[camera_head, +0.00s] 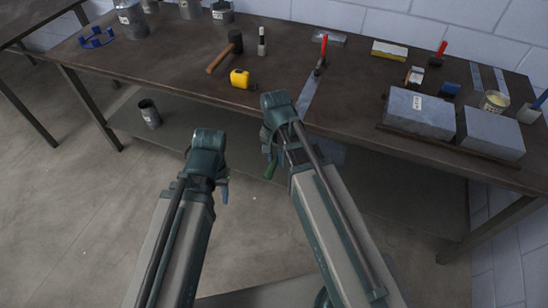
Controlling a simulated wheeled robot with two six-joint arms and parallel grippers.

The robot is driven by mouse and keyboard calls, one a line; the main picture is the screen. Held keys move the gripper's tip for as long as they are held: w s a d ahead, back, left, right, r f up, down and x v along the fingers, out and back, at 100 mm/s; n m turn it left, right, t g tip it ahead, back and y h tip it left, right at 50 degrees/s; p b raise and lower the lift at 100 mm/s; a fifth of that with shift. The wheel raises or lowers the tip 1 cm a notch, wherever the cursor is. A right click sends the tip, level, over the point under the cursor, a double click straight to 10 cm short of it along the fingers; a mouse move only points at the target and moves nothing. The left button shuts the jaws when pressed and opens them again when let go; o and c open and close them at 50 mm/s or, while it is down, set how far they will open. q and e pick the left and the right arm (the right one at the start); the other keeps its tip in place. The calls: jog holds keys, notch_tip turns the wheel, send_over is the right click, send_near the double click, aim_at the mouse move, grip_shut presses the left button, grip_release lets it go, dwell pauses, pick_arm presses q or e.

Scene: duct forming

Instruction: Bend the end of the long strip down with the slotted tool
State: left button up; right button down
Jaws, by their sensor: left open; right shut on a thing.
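The long strip (308,94) is a flat grey metal piece on the dark table, reaching its front edge. My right arm partly covers its near end. My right gripper (272,150) is in front of the table edge, left of the strip, mostly hidden by its own wrist. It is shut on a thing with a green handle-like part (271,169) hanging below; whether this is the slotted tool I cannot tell. My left gripper (225,184) is open, low in front of the table, mostly hidden behind its wrist, apart from the strip.
Grey blocks (420,116) stand at right. A lower shelf (190,135) holds a dark can (150,113).

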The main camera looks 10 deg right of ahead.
jog(key=shift+w+d, duration=0.5)
jog(key=shift+w, duration=0.25)
jog(key=shift+w+d, duration=0.5)
jog(key=shift+w, duration=0.25)
jog(key=shift+w+d, duration=0.5)
jog(key=shift+w, duration=0.25)
jog(key=shift+w+d, duration=0.45)
jog(key=shift+w, duration=0.15)
jog(key=shift+w+d, duration=0.4)
jog(key=shift+w, duration=0.2)
dwell(1.3)
dwell(0.5)
jog(key=shift+s+f+b, duration=0.2)
jog(key=shift+f+b, duration=0.3)
jog(key=shift+s+a+f+t+h+b, duration=0.15)
jog(key=shift+f+t+h+b, duration=0.25)
jog(key=shift+f+t+b, duration=0.25)
jog(key=shift+f+t+h+b, duration=0.3)
jog(key=shift+t+b, duration=0.15)
jog(key=shift+b, duration=0.15)
jog(key=shift+r, duration=0.1)
